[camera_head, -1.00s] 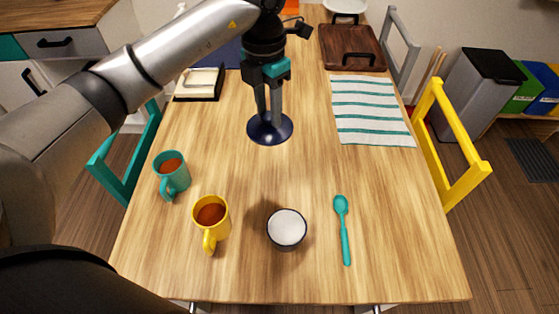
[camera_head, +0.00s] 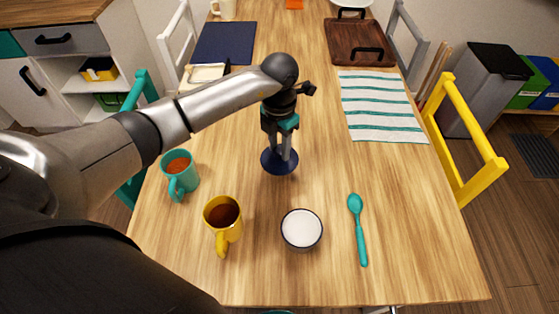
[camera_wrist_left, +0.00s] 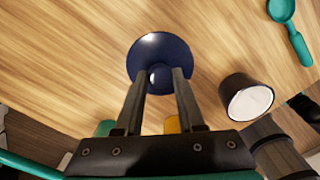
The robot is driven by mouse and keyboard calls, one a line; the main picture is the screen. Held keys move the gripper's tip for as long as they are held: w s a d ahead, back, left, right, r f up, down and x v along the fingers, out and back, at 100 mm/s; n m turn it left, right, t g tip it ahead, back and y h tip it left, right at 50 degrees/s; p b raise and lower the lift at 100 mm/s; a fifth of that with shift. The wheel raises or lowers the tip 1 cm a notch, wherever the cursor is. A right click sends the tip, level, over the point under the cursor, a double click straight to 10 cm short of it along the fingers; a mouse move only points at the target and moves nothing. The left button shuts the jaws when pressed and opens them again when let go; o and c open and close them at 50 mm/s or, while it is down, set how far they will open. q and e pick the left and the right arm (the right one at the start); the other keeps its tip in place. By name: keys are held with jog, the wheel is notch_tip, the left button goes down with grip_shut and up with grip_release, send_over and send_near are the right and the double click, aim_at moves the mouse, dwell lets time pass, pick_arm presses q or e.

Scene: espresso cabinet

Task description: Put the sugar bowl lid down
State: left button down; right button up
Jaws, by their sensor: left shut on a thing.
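The dark blue sugar bowl lid (camera_head: 271,166) is a round disc at the middle of the wooden table, beyond the bowl. My left gripper (camera_head: 284,152) points down and is shut on the lid's knob. In the left wrist view the lid (camera_wrist_left: 160,44) shows between the fingertips (camera_wrist_left: 160,75), knob towards the gripper. I cannot tell whether the lid touches the table or hangs just above it. The sugar bowl (camera_head: 301,230), white inside and dark outside, stands uncovered nearer to me. It also shows in the left wrist view (camera_wrist_left: 247,98). My right gripper is out of view.
A yellow mug (camera_head: 222,214) and a teal mug (camera_head: 180,175) stand left of the bowl. A teal spoon (camera_head: 358,230) lies right of it. A striped cloth (camera_head: 382,107) and a wooden tray (camera_head: 357,44) lie farther back. Bare tabletop surrounds the lid.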

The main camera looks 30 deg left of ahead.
aim_at(280, 159)
pick_arm(q)
jog(key=shift+f+b, duration=0.45)
jog(key=shift+f, duration=2.2)
jog(key=shift+f, duration=0.15)
jog(key=c, duration=0.5)
grip_release()
jog(key=shift+r, duration=0.4)
notch_tip(280, 159, up, 12)
jog(key=shift+f+p, duration=0.2)
jog(key=shift+p, duration=0.85)
